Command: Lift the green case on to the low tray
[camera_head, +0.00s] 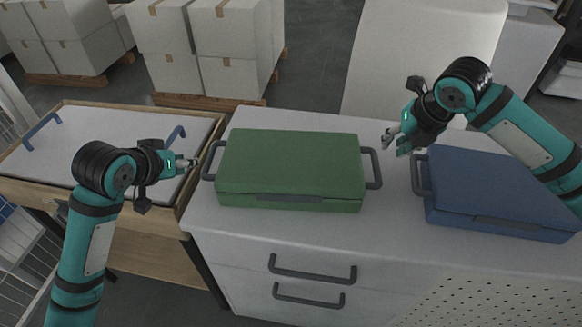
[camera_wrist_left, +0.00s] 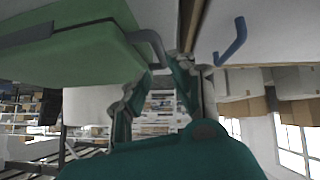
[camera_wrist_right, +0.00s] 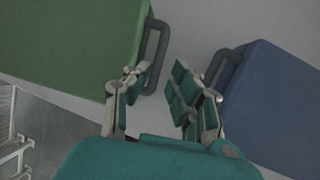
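The green case (camera_head: 290,165) lies flat on a white cabinet top, with a dark handle at each end. The low tray (camera_head: 95,135), light with a wooden rim and blue handles, is left of the cabinet. My left gripper (camera_head: 190,163) is just left of the case's left handle (camera_head: 213,160); its fingers look open in the left wrist view (camera_wrist_left: 168,85), with that handle close to their tips. My right gripper (camera_head: 394,140) is open and empty above the gap right of the case. In the right wrist view the right handle (camera_wrist_right: 155,55) is near the left finger.
A blue case (camera_head: 500,190) lies on the cabinet at right, its handle (camera_wrist_right: 218,68) close to my right gripper. The cabinet top (camera_head: 300,232) is clear in front of the green case. White boxes (camera_head: 230,45) on pallets stand behind.

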